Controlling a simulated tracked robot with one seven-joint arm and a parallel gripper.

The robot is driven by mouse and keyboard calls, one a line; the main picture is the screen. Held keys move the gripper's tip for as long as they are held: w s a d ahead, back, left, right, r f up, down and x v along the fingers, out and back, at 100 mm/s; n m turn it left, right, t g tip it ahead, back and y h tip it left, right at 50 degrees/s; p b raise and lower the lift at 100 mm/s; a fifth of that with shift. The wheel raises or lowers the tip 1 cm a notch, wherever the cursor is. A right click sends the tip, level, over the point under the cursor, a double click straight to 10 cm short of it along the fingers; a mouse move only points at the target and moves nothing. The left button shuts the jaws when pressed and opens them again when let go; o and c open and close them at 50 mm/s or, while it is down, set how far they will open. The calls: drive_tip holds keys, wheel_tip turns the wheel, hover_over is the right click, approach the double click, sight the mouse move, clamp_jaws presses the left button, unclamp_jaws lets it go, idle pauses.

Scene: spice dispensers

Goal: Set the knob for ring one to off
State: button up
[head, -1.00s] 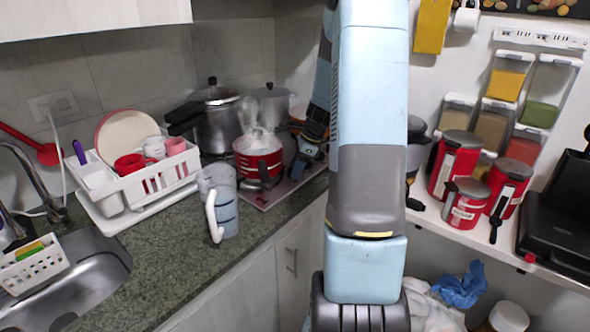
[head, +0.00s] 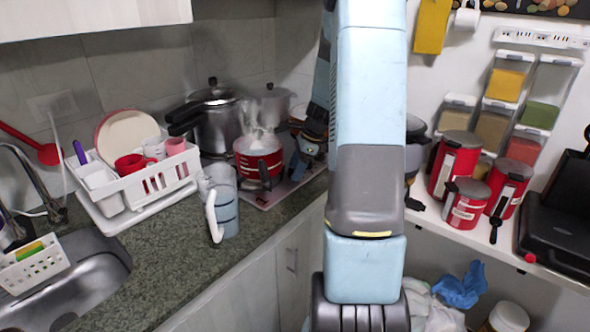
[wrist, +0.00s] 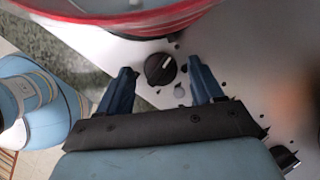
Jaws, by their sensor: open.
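A round black knob (wrist: 160,69) with a white mark sits on the pale cooktop panel in the wrist view. My gripper (wrist: 160,75) is open, with one blue finger on each side of this knob and a gap on both sides. A second dark knob (wrist: 285,157) shows partly at the lower right, beyond my gripper. I cannot tell from any label which knob is for ring one. In the head view my gripper (head: 299,166) is small beside the red pot, and the knobs cannot be made out.
The red pot (head: 258,160) stands on the cooktop (head: 262,194); its rim (wrist: 125,22) hangs close above the knob in the wrist view. Steel pots (head: 215,115) stand behind. A blue-grey jug (head: 222,205) and a white dish rack (head: 150,182) are to the left.

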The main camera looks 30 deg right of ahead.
drive_tip(key=v, duration=1.3)
drive_tip(key=shift+r, duration=0.2)
drive_tip(key=shift+d, duration=0.15)
drive_tip(key=s+a+r+n+h, duration=0.1)
drive_tip(key=s+a+r+n, duration=0.4)
drive_tip(key=a, duration=0.3)
drive_tip(key=s+a+r+n+h, duration=0.1)
drive_tip(key=s+a+r+n, duration=0.35)
drive_tip(key=a, duration=0.35)
drive_tip(key=s+a+n+t+h, duration=0.1)
drive_tip(key=s+a+n+t, duration=0.1)
drive_tip(key=s+a+n, duration=0.2)
drive_tip(key=s+a+n+t+h, duration=0.1)
drive_tip(key=s+a+n, duration=0.3)
drive_tip(key=s+n, duration=0.5)
drive_tip(key=shift+s+a+r+t, duration=0.25)
drive_tip(key=shift+s+r+t, duration=0.15)
drive_tip(key=shift+s, duration=0.45)
